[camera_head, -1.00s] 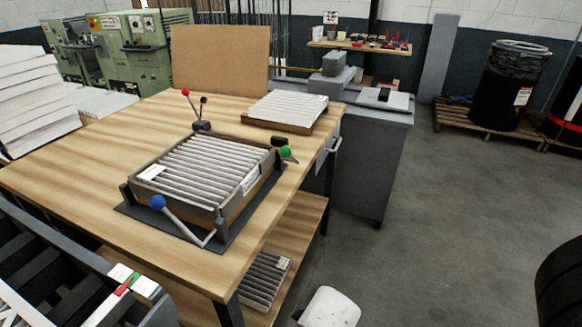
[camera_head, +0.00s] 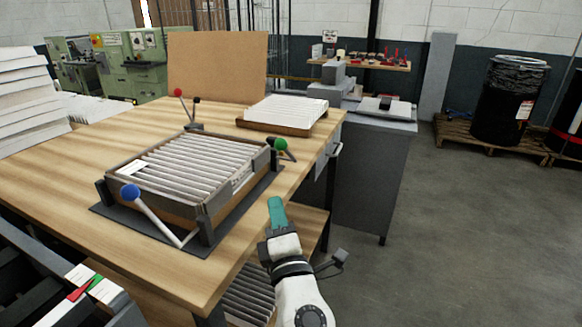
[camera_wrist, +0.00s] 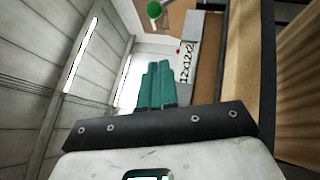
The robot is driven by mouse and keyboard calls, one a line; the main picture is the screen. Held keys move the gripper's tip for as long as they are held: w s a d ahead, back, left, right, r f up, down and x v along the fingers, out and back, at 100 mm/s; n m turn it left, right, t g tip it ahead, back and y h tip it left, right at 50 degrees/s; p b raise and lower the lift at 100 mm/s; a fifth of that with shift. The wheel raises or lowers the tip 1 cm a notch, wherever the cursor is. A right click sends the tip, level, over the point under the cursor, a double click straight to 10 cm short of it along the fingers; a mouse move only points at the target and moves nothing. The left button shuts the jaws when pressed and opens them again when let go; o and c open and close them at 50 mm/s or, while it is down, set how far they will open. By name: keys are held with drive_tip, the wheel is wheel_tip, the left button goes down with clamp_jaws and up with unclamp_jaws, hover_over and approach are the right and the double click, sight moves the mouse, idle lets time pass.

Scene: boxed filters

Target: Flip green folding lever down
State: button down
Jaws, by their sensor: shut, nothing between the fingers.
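The green-knobbed lever (camera_head: 281,145) stands at the right back corner of the frame around the filter box, its round green knob raised above the table. In the wrist view, a green ball (camera_wrist: 154,10) shows at the top edge. My gripper (camera_head: 275,203) has teal fingers and is shut and empty. It is in front of the table's right edge, below and apart from the green knob in the head view. In the wrist view, the closed fingers (camera_wrist: 158,84) point up toward the green ball. The boxed filter (camera_head: 192,168) sits inside the dark frame.
A blue-knobbed lever (camera_head: 131,193) is at the frame's front and a red-knobbed lever (camera_head: 179,94) at its back. Another filter (camera_head: 285,110) lies farther back on the wooden table (camera_head: 60,200).

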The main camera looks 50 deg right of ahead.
drive_tip(key=shift+w+a+r+n, duration=0.1)
drive_tip(key=shift+n, duration=0.2)
drive_tip(key=s+d+p+x, duration=0.1)
drive_tip(key=p+x, duration=0.3)
drive_tip(key=x, duration=0.8)
drive_tip(key=shift+d+r, duration=0.5)
drive_tip(key=shift+d, duration=0.3)
drive_tip(key=shift+r, duration=0.15)
